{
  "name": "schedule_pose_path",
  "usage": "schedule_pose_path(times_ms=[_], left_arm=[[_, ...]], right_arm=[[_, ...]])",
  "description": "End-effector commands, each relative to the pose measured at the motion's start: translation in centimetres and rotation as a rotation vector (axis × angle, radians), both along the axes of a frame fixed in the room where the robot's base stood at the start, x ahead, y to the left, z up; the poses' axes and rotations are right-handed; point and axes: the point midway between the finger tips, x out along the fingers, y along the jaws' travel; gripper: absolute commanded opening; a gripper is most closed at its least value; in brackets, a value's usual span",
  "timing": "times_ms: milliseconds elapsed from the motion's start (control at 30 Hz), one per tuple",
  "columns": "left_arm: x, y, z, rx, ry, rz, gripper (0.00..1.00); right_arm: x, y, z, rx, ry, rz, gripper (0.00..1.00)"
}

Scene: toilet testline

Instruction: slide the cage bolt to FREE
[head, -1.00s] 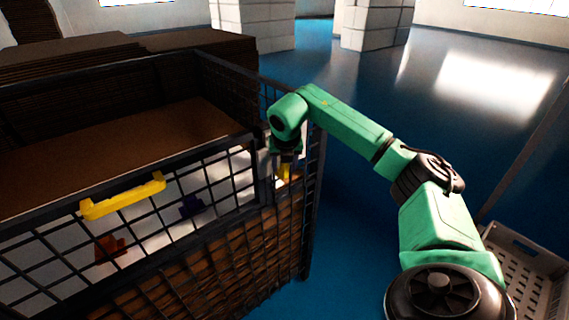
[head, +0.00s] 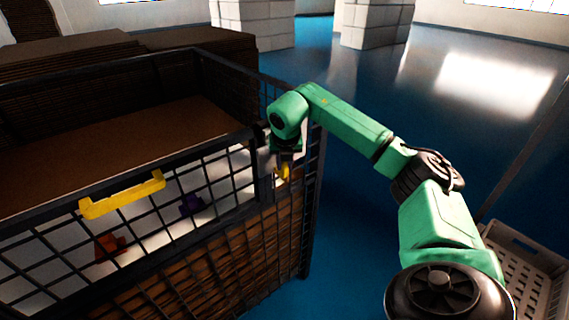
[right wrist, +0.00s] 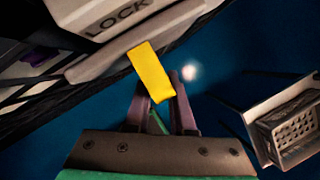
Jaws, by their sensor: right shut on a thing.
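The cage bolt shows as a yellow handle (head: 284,172) at the right front corner of the wire cage. In the right wrist view the yellow handle (right wrist: 151,72) sticks out from a grey bolt housing (right wrist: 120,30) whose visible label reads LOCK. My right gripper (right wrist: 158,104) is shut on the outer end of the handle, a finger on either side. In the head view my right gripper (head: 284,160) reaches down to the corner and partly hides the bolt. A FREE mark is not visible. My left gripper is not in view.
The wire cage (head: 215,135) has a yellow grab handle (head: 122,195) on its front panel. Red and purple items lie behind the mesh. Stacked brown boards (head: 130,55) stand behind. A grey crate (head: 522,262) sits at the lower right. Blue floor right of the cage is open.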

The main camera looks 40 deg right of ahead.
Motion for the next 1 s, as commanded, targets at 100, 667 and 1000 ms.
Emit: schedule_pose_path(times_ms=[100,667,1000], left_arm=[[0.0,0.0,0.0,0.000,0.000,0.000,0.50],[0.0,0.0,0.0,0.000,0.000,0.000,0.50],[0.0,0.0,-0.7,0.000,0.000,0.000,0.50]], right_arm=[[0.0,0.0,0.1,0.001,-0.001,0.000,0.00],[0.0,0.0,0.1,0.001,-0.002,0.000,0.00],[0.0,-4.4,0.0,0.000,-0.003,-0.007,0.00]])
